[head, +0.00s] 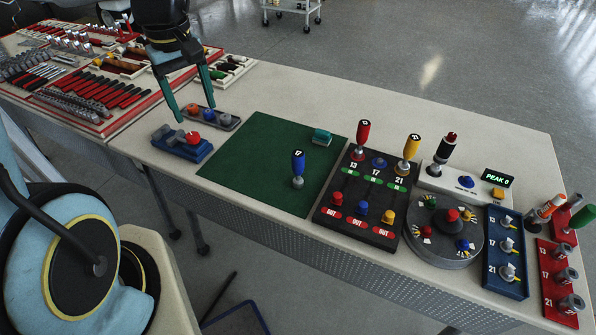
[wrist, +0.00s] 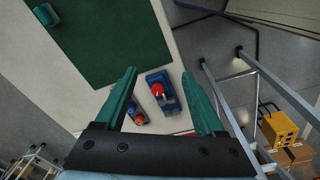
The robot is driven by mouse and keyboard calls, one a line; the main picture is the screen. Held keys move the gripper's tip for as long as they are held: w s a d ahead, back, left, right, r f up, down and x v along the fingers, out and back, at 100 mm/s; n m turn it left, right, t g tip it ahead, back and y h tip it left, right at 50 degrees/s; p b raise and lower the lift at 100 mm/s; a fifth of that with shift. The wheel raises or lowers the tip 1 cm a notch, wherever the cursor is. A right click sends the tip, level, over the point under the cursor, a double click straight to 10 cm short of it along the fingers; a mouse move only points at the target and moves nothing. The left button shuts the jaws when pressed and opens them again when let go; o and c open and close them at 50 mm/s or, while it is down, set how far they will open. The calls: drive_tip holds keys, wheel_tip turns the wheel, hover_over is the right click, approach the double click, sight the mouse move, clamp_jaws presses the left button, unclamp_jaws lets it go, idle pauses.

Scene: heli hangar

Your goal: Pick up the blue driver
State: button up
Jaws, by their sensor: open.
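The blue driver (head: 298,164) stands upright on the green mat (head: 250,165), blue handle up, with a "17" mark on its top. It does not show in the wrist view. My gripper (head: 195,112) is open and empty, left of the mat and above the tray of coloured knobs. In the wrist view, the two green fingers of my gripper (wrist: 159,73) are spread wide and point toward the table, with nothing between the tips. The mat (wrist: 100,35) shows ahead of them at upper left.
A blue fixture with a red ball (head: 183,142) and a knob tray (head: 214,119) lie left of the mat. A teal block (head: 322,136) lies on its far edge. The black panel (head: 358,210) with red and yellow drivers stands close right of the blue driver.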

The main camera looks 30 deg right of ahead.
drive_tip(key=s+d+f+n+b, duration=0.15)
drive_tip(key=s+d, duration=0.25)
drive_tip(key=d, duration=0.6)
hover_over(298, 153)
wheel_tip(298, 153, down, 2)
drive_tip(key=shift+w+f+n+g, duration=0.15)
drive_tip(key=shift+f+n+g, duration=0.05)
drive_tip(key=shift+n+g, duration=0.15)
drive_tip(key=shift+f+p, duration=1.35)
drive_tip(key=shift+f, duration=3.9)
clamp_jaws()
